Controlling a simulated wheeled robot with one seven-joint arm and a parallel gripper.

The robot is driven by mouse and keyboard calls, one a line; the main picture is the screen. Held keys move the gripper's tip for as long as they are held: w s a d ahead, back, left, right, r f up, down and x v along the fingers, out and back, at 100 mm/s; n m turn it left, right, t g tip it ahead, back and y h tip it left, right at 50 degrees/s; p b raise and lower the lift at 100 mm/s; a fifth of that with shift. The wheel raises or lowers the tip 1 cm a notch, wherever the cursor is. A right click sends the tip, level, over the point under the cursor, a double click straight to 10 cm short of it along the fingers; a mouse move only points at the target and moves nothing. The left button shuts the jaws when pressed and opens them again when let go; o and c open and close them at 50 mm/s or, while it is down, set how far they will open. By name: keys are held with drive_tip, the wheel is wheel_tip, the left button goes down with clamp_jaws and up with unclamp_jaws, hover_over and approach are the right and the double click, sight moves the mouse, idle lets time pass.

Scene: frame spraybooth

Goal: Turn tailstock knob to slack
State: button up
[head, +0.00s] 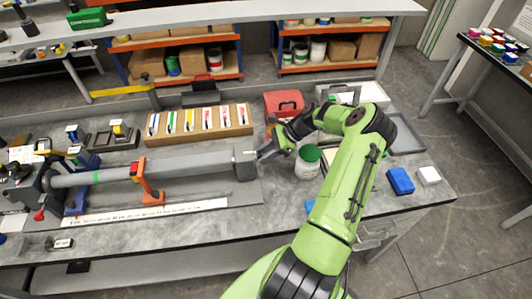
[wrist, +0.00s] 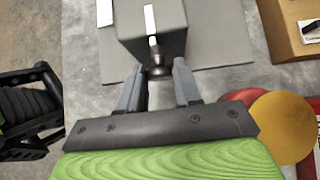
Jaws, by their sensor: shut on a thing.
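The tailstock is a grey block (head: 244,164) at the right end of the long grey tube on the bench. It also shows at the top of the wrist view (wrist: 155,38). Its small dark knob (wrist: 158,72) sticks out of the near end, with a white mark on the block just above it. My gripper (head: 264,155) reaches in from the right, and its two grey fingers (wrist: 158,78) are on either side of the knob, shut on it. In the head view the knob is too small and covered to make out.
A white jar with a green lid (head: 308,163) stands close to my gripper. A red case (head: 283,102) is behind it, and a wooden rack of coloured markers (head: 200,122) is behind the tube. An orange support (head: 148,182) holds the tube. Blue and white blocks (head: 401,180) lie right.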

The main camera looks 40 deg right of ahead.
drive_tip(key=n+t+h+b, duration=0.1)
drive_tip(key=n+t+b, duration=0.1)
drive_tip(key=t+b, duration=0.1)
drive_tip(key=f+n+t+h+b, duration=0.1)
drive_tip(key=n+t+b, duration=0.1)
drive_tip(key=b, duration=0.4)
drive_tip(key=s+f+n+t+h+b, duration=0.1)
drive_tip(key=n+t+h+b, duration=0.1)
drive_tip(key=t+b, duration=0.3)
drive_tip(key=shift+a+n, duration=0.3)
drive_tip(key=shift+a, duration=0.1)
drive_tip(key=n+t+b, duration=0.1)
drive_tip(key=t+b, duration=0.1)
drive_tip(key=b, duration=0.2)
drive_tip(key=shift+s+n+b, duration=0.1)
drive_tip(key=shift+n+b, duration=0.3)
drive_tip(key=shift+n+t+b, duration=0.5)
drive_tip(key=shift+b, duration=0.45)
drive_tip(key=shift+r, duration=0.15)
